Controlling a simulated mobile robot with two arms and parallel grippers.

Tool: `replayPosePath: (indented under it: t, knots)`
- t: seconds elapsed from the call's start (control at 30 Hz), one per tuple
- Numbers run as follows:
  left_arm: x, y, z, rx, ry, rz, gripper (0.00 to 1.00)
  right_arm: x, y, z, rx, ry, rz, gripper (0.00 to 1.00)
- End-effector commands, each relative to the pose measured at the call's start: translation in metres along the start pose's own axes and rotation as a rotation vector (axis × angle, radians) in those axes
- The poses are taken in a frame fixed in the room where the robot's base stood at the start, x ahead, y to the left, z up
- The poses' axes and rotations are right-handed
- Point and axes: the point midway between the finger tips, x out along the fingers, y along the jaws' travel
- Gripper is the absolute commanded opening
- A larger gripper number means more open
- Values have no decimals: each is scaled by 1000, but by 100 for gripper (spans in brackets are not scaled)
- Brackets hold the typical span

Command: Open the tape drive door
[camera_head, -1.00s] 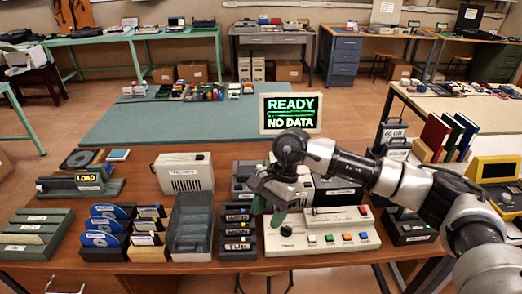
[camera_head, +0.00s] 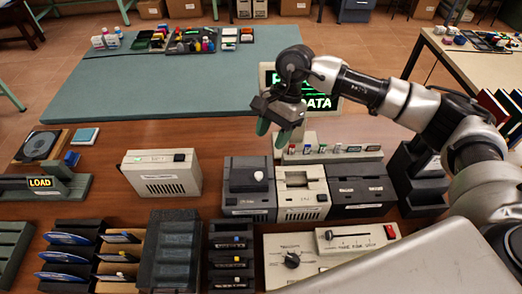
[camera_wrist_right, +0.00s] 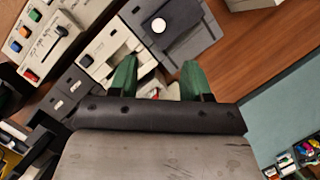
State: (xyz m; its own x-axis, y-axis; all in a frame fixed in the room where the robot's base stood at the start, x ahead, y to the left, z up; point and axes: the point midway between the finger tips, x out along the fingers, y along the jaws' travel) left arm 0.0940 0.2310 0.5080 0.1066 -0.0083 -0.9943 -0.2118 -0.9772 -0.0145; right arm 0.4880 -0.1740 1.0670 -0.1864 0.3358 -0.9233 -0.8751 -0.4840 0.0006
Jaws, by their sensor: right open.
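A row of desktop units stands in the middle of the wooden table. It has a dark unit with a white knob (camera_head: 238,203), a pale unit with a recessed slot (camera_head: 303,198) and a dark flat-topped unit (camera_head: 358,190). I cannot tell which is the tape drive; no door stands visibly open. My right gripper (camera_head: 273,131) is open and empty, with green fingertips pointing down, behind and above these units. In the right wrist view, the gripper (camera_wrist_right: 159,82) shows the knobbed unit (camera_wrist_right: 180,42) and pale unit (camera_wrist_right: 101,50) beyond its fingers. My left gripper is not visible.
A beige control panel (camera_head: 270,265) with a dial and slider lies in front. A cream box (camera_head: 160,177) and dark cartridge racks (camera_head: 170,250) stand left. A lit screen (camera_head: 318,102) is partly behind my arm. Bare table lies between the cream box and the units.

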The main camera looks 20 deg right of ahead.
Motion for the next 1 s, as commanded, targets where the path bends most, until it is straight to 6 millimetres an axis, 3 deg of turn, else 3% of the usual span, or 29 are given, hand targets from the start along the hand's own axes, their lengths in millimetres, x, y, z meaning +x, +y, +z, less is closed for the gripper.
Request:
replayPosePath:
  t: [0.1,0.2,0.6,1.0]
  knots:
    - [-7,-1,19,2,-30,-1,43,12,1,1,1,-1,5,48]
    - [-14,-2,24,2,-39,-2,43,29,1,2,0,-2,6,48]
    - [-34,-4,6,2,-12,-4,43,95,0,1,1,-2,3,48]
    - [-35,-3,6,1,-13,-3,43,106,0,0,0,0,1,48]
